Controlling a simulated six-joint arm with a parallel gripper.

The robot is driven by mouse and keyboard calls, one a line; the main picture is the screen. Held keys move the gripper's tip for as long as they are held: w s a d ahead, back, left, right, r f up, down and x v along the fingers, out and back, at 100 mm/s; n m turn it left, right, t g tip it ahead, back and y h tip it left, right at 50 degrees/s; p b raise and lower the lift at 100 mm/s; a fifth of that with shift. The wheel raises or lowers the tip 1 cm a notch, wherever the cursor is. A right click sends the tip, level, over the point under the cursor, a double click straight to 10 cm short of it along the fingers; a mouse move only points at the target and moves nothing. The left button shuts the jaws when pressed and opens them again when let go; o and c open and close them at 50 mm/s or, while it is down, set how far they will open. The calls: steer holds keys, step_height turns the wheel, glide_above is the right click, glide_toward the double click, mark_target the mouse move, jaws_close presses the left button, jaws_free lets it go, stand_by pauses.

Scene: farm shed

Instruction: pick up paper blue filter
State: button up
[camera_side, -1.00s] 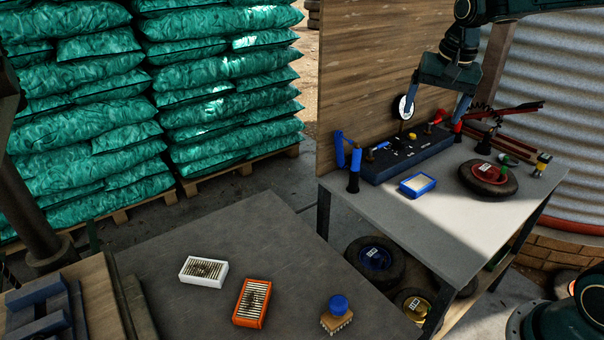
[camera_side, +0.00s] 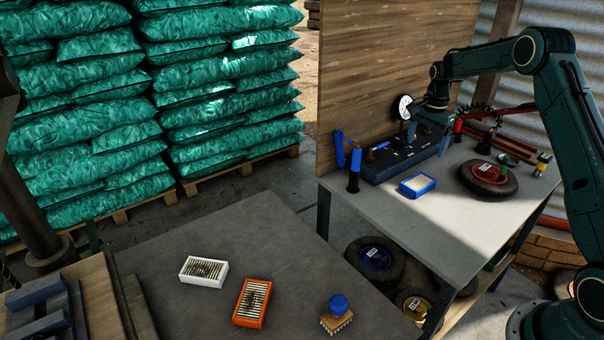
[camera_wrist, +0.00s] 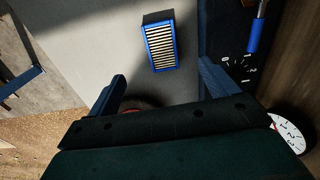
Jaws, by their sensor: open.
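The blue paper filter (camera_side: 418,185) lies flat on the grey workbench, a blue frame around a pale centre. In the wrist view the filter (camera_wrist: 161,45) shows as a blue-edged block with pale pleats, above and between my fingertips. My gripper (camera_side: 431,131) is open and empty, raised by the dark blue panel behind the filter. In the wrist view the gripper (camera_wrist: 161,72) has its two fingers spread wide. The fingers are apart from the filter. The gripper body hides the bottom of the wrist view.
A round dial (camera_side: 403,106) is beside my gripper. A wheel with a red hub (camera_side: 487,181) lies to the right. White (camera_side: 203,271) and orange (camera_side: 250,303) filters lie on the front table.

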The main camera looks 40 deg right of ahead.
steer(key=f, duration=0.1)
glide_above(417, 182)
steer(key=shift+a+f, duration=0.1)
steer(key=shift+f, duration=4.2)
steer(key=shift+f, duration=0.1)
steer(key=shift+f, duration=2.5)
steer(key=shift+c, duration=0.4)
steer(key=c, duration=1)
